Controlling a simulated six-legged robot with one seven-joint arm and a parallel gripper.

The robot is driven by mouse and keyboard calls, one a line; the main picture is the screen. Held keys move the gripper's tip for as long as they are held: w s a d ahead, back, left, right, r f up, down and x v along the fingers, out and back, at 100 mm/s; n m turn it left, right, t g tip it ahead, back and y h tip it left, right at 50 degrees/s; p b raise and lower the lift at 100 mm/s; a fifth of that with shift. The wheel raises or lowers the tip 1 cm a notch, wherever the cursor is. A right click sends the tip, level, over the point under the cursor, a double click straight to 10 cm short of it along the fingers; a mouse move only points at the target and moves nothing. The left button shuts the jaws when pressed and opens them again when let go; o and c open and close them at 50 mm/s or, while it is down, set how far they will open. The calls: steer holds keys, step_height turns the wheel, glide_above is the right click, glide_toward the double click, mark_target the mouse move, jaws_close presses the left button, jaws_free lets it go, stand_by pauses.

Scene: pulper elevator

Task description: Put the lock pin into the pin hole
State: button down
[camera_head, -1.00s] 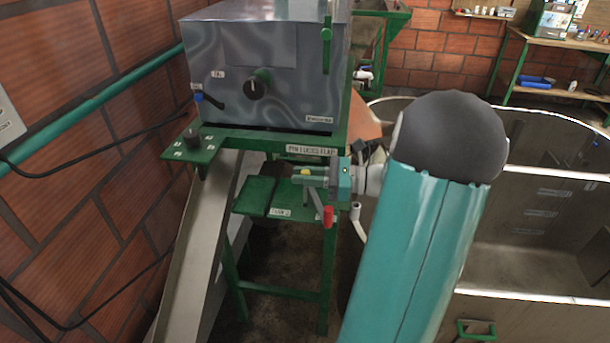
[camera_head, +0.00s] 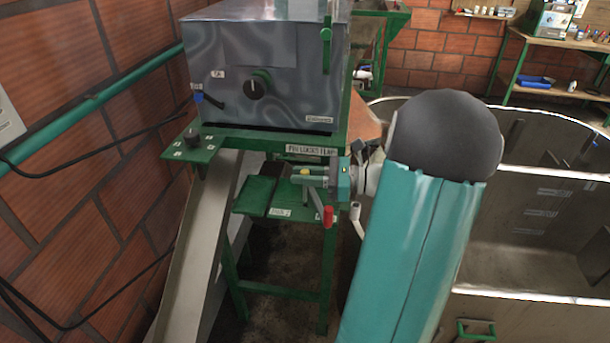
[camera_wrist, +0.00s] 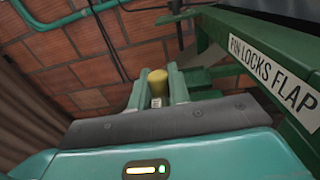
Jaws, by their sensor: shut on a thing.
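The lock pin shows as a yellow cylinder (camera_wrist: 157,84) between the two teal fingers of my gripper (camera_wrist: 160,88) in the wrist view. In the head view its yellow part (camera_head: 306,171) shows at my gripper (camera_head: 300,177), which is shut on it, pointing left. My gripper is just below the "PIN LOCKS FLAP" label (camera_head: 311,150) and above the small green shelf (camera_head: 245,197). The label is also at the right of the wrist view (camera_wrist: 275,74). The pin's far end is hidden. I cannot make out the pin hole.
A red-handled lever (camera_head: 328,216) hangs just below my gripper. A metal machine box (camera_head: 265,65) stands above, and a sloping metal chute (camera_head: 200,250) runs down at the left. Green frame legs (camera_head: 327,285) stand below. A large metal tank (camera_head: 540,225) fills the right side.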

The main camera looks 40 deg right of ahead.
mark_target(305, 201)
steer(key=shift+f, duration=2.45)
steer(key=c, duration=1.2)
jaws_free()
steer(key=shift+c, duration=0.2)
steer(key=v, duration=1.3)
steer(key=shift+s+d, duration=0.25)
steer(key=shift+s, duration=0.1)
